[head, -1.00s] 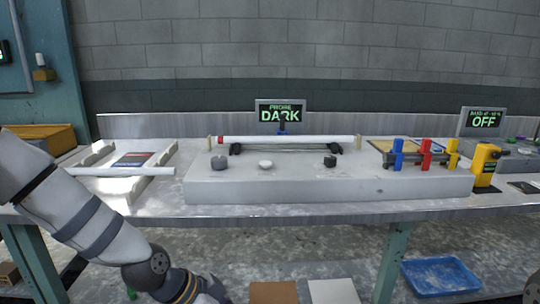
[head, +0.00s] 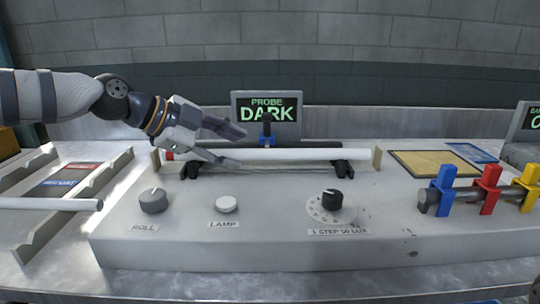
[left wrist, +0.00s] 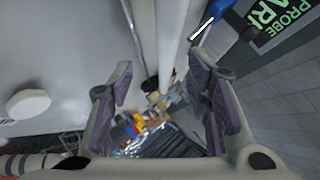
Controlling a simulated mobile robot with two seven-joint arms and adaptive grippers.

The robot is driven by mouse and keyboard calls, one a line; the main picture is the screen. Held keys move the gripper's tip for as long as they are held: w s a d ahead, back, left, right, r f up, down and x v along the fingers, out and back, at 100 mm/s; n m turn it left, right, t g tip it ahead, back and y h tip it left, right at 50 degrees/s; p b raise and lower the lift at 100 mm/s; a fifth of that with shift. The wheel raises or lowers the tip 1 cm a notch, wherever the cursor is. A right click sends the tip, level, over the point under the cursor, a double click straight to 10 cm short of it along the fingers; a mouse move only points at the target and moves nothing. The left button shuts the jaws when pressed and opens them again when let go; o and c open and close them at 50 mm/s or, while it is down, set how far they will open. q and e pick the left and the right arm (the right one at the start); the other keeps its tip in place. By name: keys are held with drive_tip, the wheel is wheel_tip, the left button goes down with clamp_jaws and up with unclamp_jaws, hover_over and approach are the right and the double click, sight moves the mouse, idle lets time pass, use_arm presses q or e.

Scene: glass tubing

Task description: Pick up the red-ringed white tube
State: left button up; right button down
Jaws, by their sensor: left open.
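The white tube (head: 300,155) lies level across two black supports on a grey console. Its red ring (head: 169,155) shows at its left end. My left gripper (head: 236,148) is open at the tube's left half, one finger above and behind it, the other low in front. In the left wrist view the tube (left wrist: 172,35) runs down from the top between the spread fingers of the gripper (left wrist: 160,92). Nothing is held, and I cannot tell whether a finger touches the tube. My right gripper is out of view.
The console (head: 280,250) carries a roll knob (head: 153,202), a lamp button (head: 227,204) and a step dial (head: 332,200). A screen reading "PROBE DARK" (head: 266,110) stands behind the tube. Another white tube (head: 50,204) lies on the left rack. Coloured clamps (head: 488,190) stand at right.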

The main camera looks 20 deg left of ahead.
sight(255, 151)
use_arm(q)
drive_tip(key=x, duration=0.6)
drive_tip(key=shift+w+d+r+b, duration=0.1)
drive_tip(key=shift+w+r+b, duration=0.1)
drive_tip(key=shift+r+b, duration=0.2)
drive_tip(key=shift+r, duration=0.15)
clamp_jaws()
